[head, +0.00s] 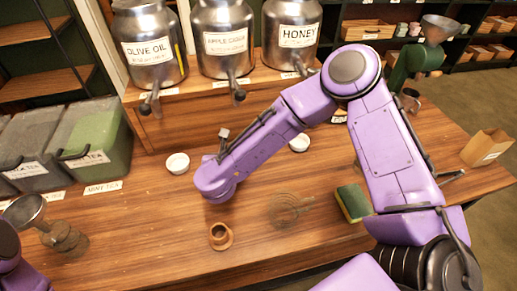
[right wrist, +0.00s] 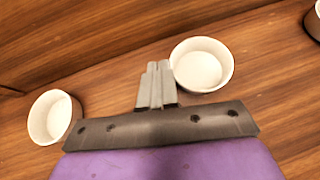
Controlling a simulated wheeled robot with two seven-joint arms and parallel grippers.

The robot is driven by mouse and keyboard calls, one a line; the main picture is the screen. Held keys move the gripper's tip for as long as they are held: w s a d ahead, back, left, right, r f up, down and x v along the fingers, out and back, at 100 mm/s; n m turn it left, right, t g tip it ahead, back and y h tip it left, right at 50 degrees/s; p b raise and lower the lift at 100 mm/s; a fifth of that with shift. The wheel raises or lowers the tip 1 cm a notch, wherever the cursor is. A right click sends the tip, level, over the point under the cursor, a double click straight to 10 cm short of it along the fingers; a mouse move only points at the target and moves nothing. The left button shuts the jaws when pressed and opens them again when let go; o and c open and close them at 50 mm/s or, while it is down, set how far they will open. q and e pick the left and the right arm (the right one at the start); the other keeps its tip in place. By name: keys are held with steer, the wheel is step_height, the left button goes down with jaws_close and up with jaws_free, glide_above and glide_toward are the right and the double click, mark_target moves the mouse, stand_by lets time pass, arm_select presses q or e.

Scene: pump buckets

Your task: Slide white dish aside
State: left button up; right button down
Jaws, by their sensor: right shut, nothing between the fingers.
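In the right wrist view, the gripper's fingers (right wrist: 157,84) are shut and empty. One white dish (right wrist: 201,65) appears close beside the fingertips on the right; contact is unclear. The other dish (right wrist: 53,117) is at the left, partly behind the gripper body. My left gripper is out of view.
A wooden shelf (head: 165,131) with metal canisters borders the table's back. A brown cup (head: 221,236), a glass-like item (head: 288,209) and a green-yellow sponge (head: 354,203) stand in front. A paper bag (head: 487,148) is at right.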

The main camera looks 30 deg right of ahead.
steer(key=shift+s+d+p, duration=0.15)
steer(key=shift+s+d, duration=0.25)
steer(key=shift+d, duration=1)
steer(key=shift+s+d+p, duration=0.1)
steer(key=shift+s+d, duration=0.35)
steer(key=shift+d, duration=0.95)
steer(key=shift+s+d+p, duration=0.15)
steer(key=shift+s+d, duration=0.25)
steer(key=shift+d, duration=1)
steer(key=shift+a, duration=0.1)
steer(key=w+a, duration=0.1)
steer(key=a, duration=0.5)
steer(key=w+a+b, duration=0.1)
steer(key=a, duration=0.2)
steer(key=shift+w+a, duration=0.2)
steer(key=shift+w, duration=0.1)
steer(key=s+r+p, duration=0.1)
steer(key=s, duration=0.1)
steer(key=s+a+r+p, duration=0.1)
steer(key=s, duration=0.2)
steer(key=s+a+r+p, duration=0.1)
steer(key=s, duration=0.2)
steer(key=shift+s+a+r+p, duration=0.15)
steer(key=shift+s+r+p, duration=0.1)
steer(key=shift+p, duration=0.1)
steer(key=s+a+r+p, duration=0.1)
steer(key=s+r+p, duration=0.3)
steer(key=r+p, duration=0.3)
step_height(320, 180, up, 3)
steer(key=shift+f, duration=0.2)
